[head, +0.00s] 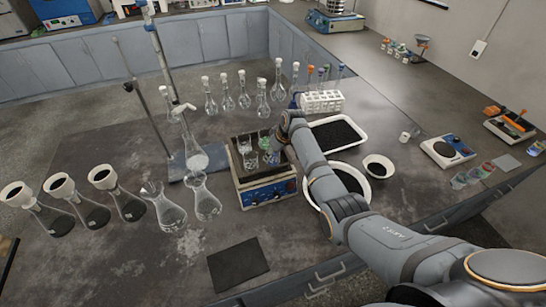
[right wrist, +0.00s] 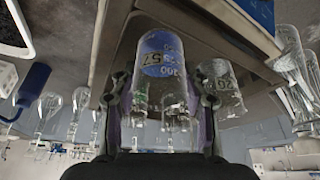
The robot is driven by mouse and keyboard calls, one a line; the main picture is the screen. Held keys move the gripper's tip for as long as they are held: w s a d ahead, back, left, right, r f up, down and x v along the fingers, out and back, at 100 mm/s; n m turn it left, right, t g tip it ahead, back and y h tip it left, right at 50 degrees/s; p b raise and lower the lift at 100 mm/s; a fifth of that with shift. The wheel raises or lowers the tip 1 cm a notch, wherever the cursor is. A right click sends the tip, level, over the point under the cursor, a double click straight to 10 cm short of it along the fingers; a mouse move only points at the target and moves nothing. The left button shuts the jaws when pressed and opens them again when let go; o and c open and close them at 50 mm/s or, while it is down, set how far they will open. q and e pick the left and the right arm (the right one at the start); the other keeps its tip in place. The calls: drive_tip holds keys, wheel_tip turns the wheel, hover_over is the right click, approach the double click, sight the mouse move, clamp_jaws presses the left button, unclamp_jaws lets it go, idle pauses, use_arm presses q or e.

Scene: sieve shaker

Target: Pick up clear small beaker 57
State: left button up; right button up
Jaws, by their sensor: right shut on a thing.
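Clear small beaker 57 (right wrist: 160,62), with a blue label, stands between the two fingers of my right gripper (right wrist: 162,98) in the right wrist view. The fingers close on its sides. In the head view my right gripper (head: 279,140) is at the right side of a blue-fronted device with a flat top (head: 266,192), where small glass beakers (head: 249,157) are grouped. I cannot tell whether beaker 57 touches the top. Another clear numbered beaker (right wrist: 221,85) is close to the right finger in the wrist view. My left gripper is not in view.
Conical and round flasks (head: 207,203) stand left of the device, with a metal stand (head: 146,105) behind them. A white tray of black grains (head: 338,150) and a bowl (head: 379,167) lie to the right. A white tube rack (head: 322,102) stands behind.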

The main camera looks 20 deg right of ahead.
drive_tip(key=shift+r, duration=0.1)
drive_tip(key=shift+r+b, duration=0.4)
drive_tip(key=shift+w+r+b, duration=0.1)
drive_tip(key=shift+r+b, duration=0.5)
drive_tip(key=shift+r, duration=0.25)
drive_tip(key=s+d+r+b, duration=0.3)
drive_tip(key=s+r, duration=0.7)
drive_tip(key=s, duration=0.3)
drive_tip(key=shift+s+d+r, duration=0.15)
drive_tip(key=shift+s+d, duration=0.2)
